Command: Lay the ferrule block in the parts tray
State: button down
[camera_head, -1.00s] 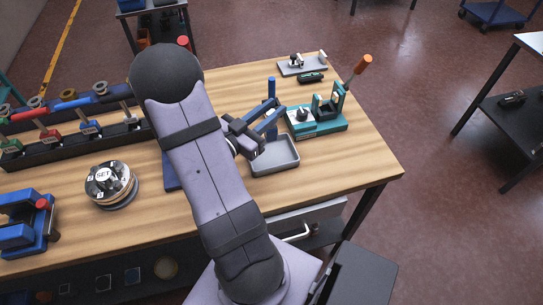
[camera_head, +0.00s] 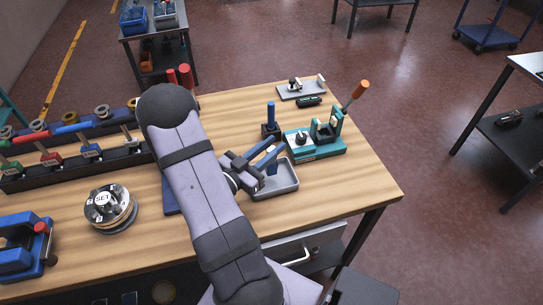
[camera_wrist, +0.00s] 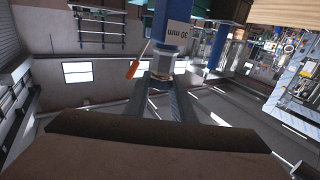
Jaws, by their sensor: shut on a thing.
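My gripper (camera_head: 270,157) is above the left and back part of the grey parts tray (camera_head: 277,194), with its fingers pointing to the right. The fingers partly hide the block in the head view. I cannot tell whether it touches the tray. The visible tray floor looks empty.
A blue post on a dark base (camera_head: 270,128) stands just behind the tray. A teal fixture with an orange-handled lever (camera_head: 318,142) stands at its back right. A turntable marked "SET" (camera_head: 108,208) and a tool rack (camera_head: 75,168) are at left. The front-right table is clear.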

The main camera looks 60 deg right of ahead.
jog(key=shift+f, duration=0.2)
jog(key=shift+f+p, duration=0.3)
jog(key=shift+f, duration=1.5)
jog(key=shift+f, duration=0.1)
jog(key=c, duration=1.5)
grip_release()
jog(key=shift+r, duration=0.2)
jog(key=shift+w+a+f, duration=0.15)
jog(key=shift+a+f, duration=0.05)
jog(key=shift+a, duration=0.1)
jog(key=b+v, duration=0.4)
jog(key=v, duration=0.7)
jog(key=shift+a+b, duration=0.2)
jog(key=shift+b, duration=0.15)
